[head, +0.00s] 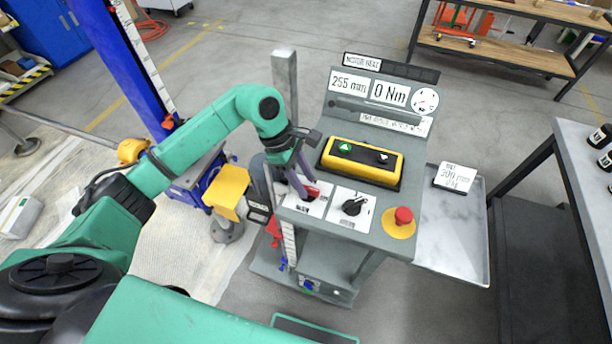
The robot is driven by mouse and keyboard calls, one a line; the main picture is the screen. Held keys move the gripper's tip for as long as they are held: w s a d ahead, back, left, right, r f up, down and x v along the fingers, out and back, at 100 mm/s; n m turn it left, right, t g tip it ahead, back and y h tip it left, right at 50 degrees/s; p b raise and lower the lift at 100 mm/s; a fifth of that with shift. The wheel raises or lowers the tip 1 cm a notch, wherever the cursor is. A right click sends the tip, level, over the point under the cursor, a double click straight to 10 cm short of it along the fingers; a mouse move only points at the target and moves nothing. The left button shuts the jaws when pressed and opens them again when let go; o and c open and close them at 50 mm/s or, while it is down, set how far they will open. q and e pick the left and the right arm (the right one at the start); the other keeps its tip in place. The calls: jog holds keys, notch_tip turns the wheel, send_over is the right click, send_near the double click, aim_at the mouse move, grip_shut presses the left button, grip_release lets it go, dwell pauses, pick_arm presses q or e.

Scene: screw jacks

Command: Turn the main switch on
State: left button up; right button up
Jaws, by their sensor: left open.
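The grey control console (383,228) stands ahead of me. On its sloped panel, a red switch (312,192) on a white plate sits at the left, partly hidden by my gripper. I take it to be the main switch; its position is too small to tell. My left gripper (303,192) reaches down over this plate, open, with its fingers at or very near the red switch. I cannot tell whether they touch it. My right gripper is not in view.
A black rotary knob (353,206) and a red emergency button (403,216) sit right of the switch. A yellow box with buttons (360,161) lies above them. Displays read 255 mm and 0 Nm. A side tray (455,245) holds a label. A blue lifting column (118,55) stands at left.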

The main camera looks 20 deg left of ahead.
pick_arm(q)
jog(key=shift+s+d+f, duration=0.2)
jog(key=shift+d+f, duration=0.15)
jog(key=shift+f, duration=0.2)
jog(key=shift+w, duration=0.1)
grip_shut()
jog(key=shift+a, duration=0.1)
